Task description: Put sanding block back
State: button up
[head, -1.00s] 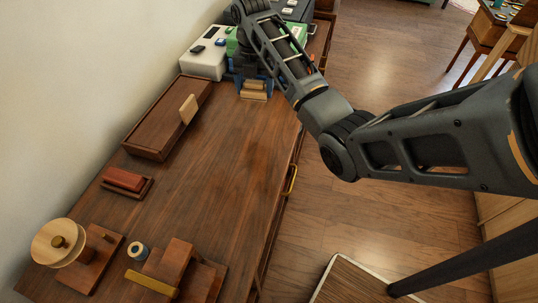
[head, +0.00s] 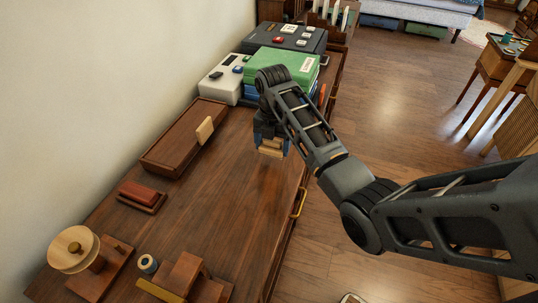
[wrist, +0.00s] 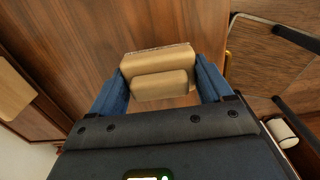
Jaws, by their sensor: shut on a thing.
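A tan two-part wooden block, which I take to be the sanding block (wrist: 158,72), is held between the blue fingers of my gripper (wrist: 162,82) in the wrist view. In the head view the block (head: 271,149) shows below my gripper (head: 272,140), near the right edge of the dark wooden worktop (head: 225,195). It appears to hang above the wood; the exact gap is hard to judge. My gripper hides part of the block in the head view.
A long dark box (head: 180,140) with a tan upright piece stands left. A red block on a small base (head: 142,196) and a wooden spool stand (head: 75,250) are nearer. Green (head: 283,65) and white cases (head: 222,77) stand behind. The worktop's middle is clear.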

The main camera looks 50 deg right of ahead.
aim_at(269, 164)
jog(key=shift+w+a+f, duration=0.2)
jog(key=shift+a+f, duration=0.2)
jog(key=shift+a, duration=0.2)
jog(key=shift+f, duration=2)
jog(key=o, duration=0.8)
jog(key=shift+f, duration=0.1)
jog(key=shift+o, duration=0.2)
notch_tip(269, 164, up, 12)
jog(key=shift+r, duration=0.15)
